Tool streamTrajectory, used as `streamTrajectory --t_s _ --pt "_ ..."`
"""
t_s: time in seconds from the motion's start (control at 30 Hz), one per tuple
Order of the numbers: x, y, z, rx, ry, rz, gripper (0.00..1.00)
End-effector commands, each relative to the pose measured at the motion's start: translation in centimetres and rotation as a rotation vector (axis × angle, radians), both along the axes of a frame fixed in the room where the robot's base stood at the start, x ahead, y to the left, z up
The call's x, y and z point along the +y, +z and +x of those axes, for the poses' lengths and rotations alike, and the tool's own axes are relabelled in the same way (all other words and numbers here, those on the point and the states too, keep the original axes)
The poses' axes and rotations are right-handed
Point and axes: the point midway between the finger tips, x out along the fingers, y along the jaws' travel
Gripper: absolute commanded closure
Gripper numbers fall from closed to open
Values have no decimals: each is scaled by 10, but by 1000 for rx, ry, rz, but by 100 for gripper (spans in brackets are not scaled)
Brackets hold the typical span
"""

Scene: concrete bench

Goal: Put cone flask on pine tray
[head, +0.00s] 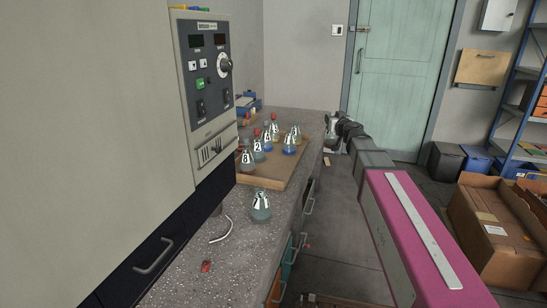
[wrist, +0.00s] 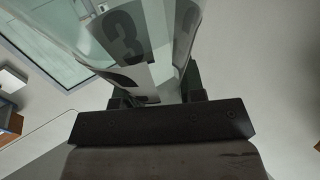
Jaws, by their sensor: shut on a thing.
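My gripper (head: 336,136) is at the far end of my outstretched arm, to the right of the bench's edge in the head view. It is shut on a clear glass cone flask (head: 330,142). In the wrist view the flask (wrist: 125,45) fills the top middle, between the dark fingers (wrist: 158,98), with a label reading 3. The pine tray (head: 283,178) lies on the bench, left of my gripper. Several labelled flasks stand on it, some with blue liquid and some with red tops. Another flask (head: 260,207) stands on the bench in front of the tray.
A large grey cabinet with a control panel (head: 208,70) borders the bench (head: 225,265) on the left. A curved white handle-like item (head: 222,232) and a small red object (head: 206,266) lie on the near bench. Cardboard boxes (head: 495,225) stand at the right.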

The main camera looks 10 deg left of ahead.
Motion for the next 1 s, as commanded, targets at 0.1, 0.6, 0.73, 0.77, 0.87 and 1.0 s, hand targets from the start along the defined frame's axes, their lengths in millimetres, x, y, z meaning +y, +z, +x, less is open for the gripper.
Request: streamTrajectory --t_s 0.1,0.6,0.73,0.77,0.87,1.0 --pt "41 -7 -4 0 104 1 100" --pt "219 -12 -56 -1 592 0 100" --pt "234 -12 -64 0 633 -1 100" --pt "235 -14 -64 1 637 0 100" --pt "237 -28 -66 3 642 -1 100" --pt "236 -52 -65 3 640 -1 100"
